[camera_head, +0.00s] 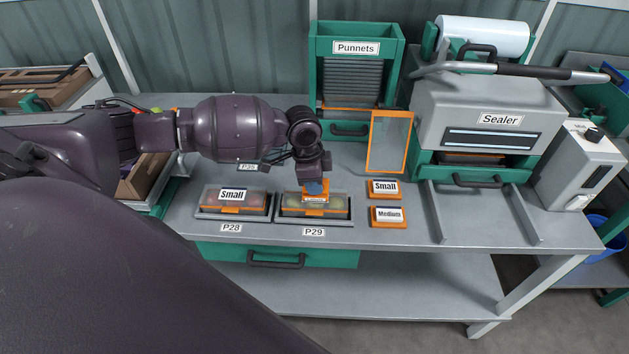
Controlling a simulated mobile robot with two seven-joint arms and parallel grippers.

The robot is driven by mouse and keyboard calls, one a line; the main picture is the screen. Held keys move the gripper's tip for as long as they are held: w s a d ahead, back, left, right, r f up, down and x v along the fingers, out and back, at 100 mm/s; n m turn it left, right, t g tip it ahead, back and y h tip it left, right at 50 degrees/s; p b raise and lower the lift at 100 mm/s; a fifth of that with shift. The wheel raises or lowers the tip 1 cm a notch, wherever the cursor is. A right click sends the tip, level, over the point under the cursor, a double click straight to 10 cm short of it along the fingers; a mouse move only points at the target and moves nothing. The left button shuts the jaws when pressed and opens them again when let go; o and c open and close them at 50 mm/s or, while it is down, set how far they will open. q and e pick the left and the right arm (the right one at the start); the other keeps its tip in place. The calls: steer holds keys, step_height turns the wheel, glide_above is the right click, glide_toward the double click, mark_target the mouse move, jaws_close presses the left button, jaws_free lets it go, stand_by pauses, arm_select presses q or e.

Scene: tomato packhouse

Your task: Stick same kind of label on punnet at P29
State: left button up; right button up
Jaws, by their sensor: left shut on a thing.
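My left gripper (314,180) reaches in from the left and points down over the punnet at P29 (289,206). It is shut on a small orange-and-white label (316,197), whose wording is too small to read. The label is at or just above the punnet's lid; I cannot tell whether they touch. The P29 punnet has a clear lid with greenish contents, partly hidden by the gripper and label. The punnet at P28 (240,208), to its left, holds reddish contents and bears a white label reading "Small" (232,195). My right gripper is out of view.
Orange label stacks marked "Small" (383,188) and "Medium" (389,216) sit right of P29. Behind are an orange-framed panel (389,142) and the green Punnets dispenser (356,47). The grey Sealer (487,118) stands at right. The bench's front edge (400,242) is clear.

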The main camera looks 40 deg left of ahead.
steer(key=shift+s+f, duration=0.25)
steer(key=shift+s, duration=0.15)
arm_select(q)
steer(key=shift+s+f, duration=0.1)
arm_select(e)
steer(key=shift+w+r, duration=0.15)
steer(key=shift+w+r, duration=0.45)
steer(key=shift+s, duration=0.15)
arm_select(q)
steer(key=shift+f+p, duration=0.1)
steer(key=shift+p, duration=0.2)
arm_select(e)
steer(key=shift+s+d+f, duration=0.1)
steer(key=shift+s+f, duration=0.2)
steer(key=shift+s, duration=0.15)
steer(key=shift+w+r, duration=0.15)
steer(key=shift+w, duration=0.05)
